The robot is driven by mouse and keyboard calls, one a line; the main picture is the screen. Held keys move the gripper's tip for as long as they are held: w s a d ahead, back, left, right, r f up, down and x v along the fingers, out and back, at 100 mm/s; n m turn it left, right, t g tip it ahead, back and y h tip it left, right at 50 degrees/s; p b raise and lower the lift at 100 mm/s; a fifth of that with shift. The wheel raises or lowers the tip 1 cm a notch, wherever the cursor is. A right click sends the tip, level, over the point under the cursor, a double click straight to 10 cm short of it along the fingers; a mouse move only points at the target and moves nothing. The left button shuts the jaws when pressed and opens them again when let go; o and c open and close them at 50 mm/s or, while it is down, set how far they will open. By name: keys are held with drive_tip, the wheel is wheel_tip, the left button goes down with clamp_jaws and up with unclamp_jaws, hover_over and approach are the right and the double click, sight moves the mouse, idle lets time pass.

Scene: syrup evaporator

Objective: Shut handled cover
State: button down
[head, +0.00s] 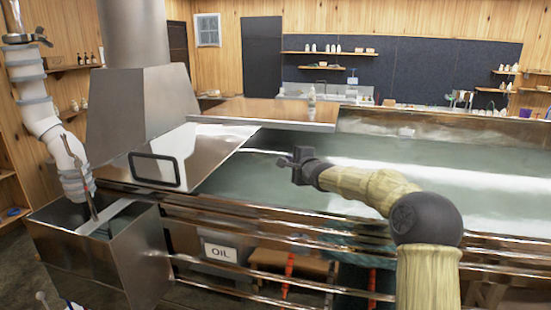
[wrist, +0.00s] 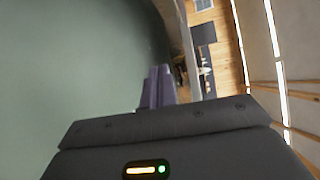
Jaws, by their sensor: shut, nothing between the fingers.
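The handled cover (head: 205,158) is a shiny metal sheet at the left end of the long evaporator, in front of the grey metal hood. It looks tilted, and a black rectangular loop handle (head: 157,171) shows at its front left. How far it stands open I cannot tell. My gripper (head: 291,161) is over the evaporator pan, to the right of the handle and clearly apart from it. Its fingers are shut and empty, and they point left in the head view. In the wrist view the closed fingers (wrist: 157,88) show dark against a grey-green surface; neither cover nor handle is recognisable there.
A flat metal lid (head: 270,112) with a small bottle on it lies behind the cover. The open pan (head: 420,175) spreads under my arm. Metal rails (head: 260,225) run along the front. An open metal box (head: 105,245) stands front left, under a white pipe (head: 60,145).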

drive_tip(key=s+d+f+m+g+h, duration=0.1)
drive_tip(key=s+d+f+m+g, duration=0.1)
drive_tip(key=s+d+m+g, duration=0.55)
drive_tip(key=s+a+r+g+y, duration=0.1)
drive_tip(key=s+a+r+y, duration=0.1)
drive_tip(key=s+r, duration=0.3)
drive_tip(key=s+a+r+g+y, duration=0.2)
drive_tip(key=s+r+y, duration=0.2)
drive_tip(key=s, duration=0.4)
drive_tip(key=shift+s+a+r+y, duration=0.25)
drive_tip(key=shift+a+r+y, duration=0.1)
drive_tip(key=shift+y, duration=0.15)
drive_tip(key=shift+n, duration=0.25)
